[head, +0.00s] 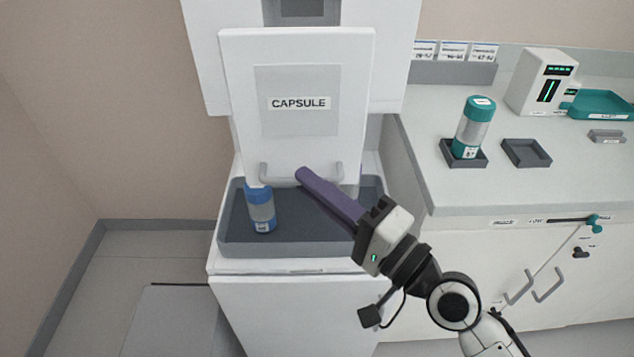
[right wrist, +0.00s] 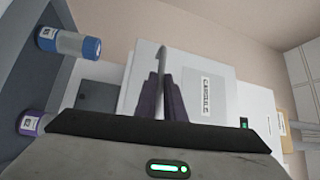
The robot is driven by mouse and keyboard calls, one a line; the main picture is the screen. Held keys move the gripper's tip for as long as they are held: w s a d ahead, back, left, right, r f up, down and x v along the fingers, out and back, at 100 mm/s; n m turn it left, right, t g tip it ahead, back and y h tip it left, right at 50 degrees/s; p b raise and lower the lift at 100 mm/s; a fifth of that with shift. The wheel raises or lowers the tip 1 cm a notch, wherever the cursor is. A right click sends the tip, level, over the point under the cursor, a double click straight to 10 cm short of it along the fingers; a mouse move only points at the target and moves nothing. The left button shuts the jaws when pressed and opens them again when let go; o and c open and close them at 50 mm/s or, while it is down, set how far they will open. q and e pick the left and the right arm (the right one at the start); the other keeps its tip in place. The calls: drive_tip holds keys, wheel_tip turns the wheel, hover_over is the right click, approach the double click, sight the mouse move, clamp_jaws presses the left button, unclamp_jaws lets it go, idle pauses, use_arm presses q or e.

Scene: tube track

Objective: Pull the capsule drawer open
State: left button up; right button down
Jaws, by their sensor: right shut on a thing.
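The capsule drawer's white front (head: 300,55) carries a "CAPSULE" label and stands in front of the white upper housing. Its pale bar handle (head: 275,183) runs along the lower edge. My right gripper (head: 303,175) reaches in from the lower right, with its purple fingers at the middle of the handle. In the right wrist view the drawer front (right wrist: 202,98) is ahead, and the handle (right wrist: 161,62) passes between the fingers (right wrist: 162,98), which are shut on it. How far the drawer stands out is hard to tell. My left gripper is not in view.
Below is a grey tray (head: 310,250) with a blue-capped tube (head: 261,210). A purple-capped tube (right wrist: 32,122) shows in the right wrist view. On the right counter are a teal-capped tube (head: 473,128) in a holder, an empty holder (head: 526,153) and a white device (head: 541,82).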

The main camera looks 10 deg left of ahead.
drive_tip(key=c, duration=1.8)
unclamp_jaws()
drive_tip(key=shift+c, duration=0.2)
drive_tip(key=b+v, duration=0.4)
drive_tip(key=v, duration=0.6)
drive_tip(key=shift+s+d, duration=0.1)
drive_tip(key=shift+d, duration=0.05)
